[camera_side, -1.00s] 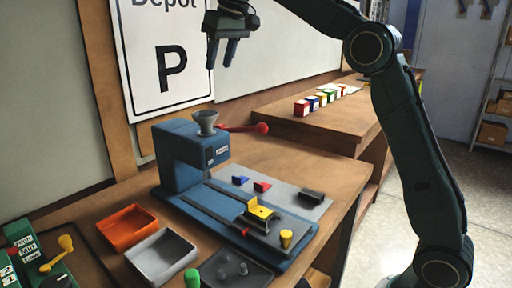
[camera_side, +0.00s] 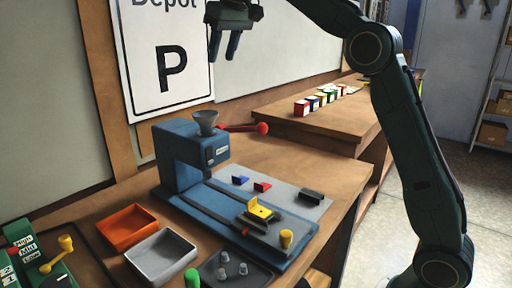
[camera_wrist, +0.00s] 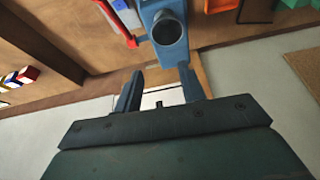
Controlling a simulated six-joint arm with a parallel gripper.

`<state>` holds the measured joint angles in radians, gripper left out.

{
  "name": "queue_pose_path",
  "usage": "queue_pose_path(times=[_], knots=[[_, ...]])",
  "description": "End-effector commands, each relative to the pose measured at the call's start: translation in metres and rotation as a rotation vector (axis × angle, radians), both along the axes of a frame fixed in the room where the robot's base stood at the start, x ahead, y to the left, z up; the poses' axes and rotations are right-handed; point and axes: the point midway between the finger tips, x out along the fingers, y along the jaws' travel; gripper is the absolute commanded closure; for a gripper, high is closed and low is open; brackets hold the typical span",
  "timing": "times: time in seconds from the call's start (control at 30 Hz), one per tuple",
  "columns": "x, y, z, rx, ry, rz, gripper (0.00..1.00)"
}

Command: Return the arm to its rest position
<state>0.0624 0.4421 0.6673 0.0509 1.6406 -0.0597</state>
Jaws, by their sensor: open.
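My gripper (camera_side: 224,46) hangs high above the workbench in the side view, in front of the white Depot P sign (camera_side: 168,62). Its two fingers point down, stand apart and hold nothing. In the wrist view my gripper (camera_wrist: 160,92) shows with a gap between its fingers. The blue press-like machine (camera_side: 182,160) stands on the bench below, with a grey funnel (camera_side: 206,122) on top and a red-knobbed lever (camera_side: 262,128) at its side. The gripper touches none of these.
An orange tray (camera_side: 127,228) and a grey tray (camera_side: 160,258) sit at the front left. A yellow part (camera_side: 260,209) rests on the machine's bed. Several coloured blocks (camera_side: 320,98) line the far bench. The air around my gripper is clear.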

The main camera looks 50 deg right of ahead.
Motion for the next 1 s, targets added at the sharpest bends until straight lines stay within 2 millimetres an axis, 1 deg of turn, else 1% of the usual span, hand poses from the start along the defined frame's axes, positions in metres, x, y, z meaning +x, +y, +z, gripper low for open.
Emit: queue_pose_path(times=[0.17, 0.37, 0.67, 0.87, 1.0], knots=[[-0.008, 0.002, 0.002, -0.001, -0.004, 0.002, 0.6], [-0.03, 0.005, 0.004, -0.004, -0.011, 0.005, 0.6], [-0.079, 0.012, -0.003, -0.009, -0.026, 0.012, 0.6], [-0.115, 0.016, -0.015, -0.01, -0.037, 0.017, 0.6], [-0.141, 0.019, -0.027, -0.011, -0.043, 0.021, 0.6]])
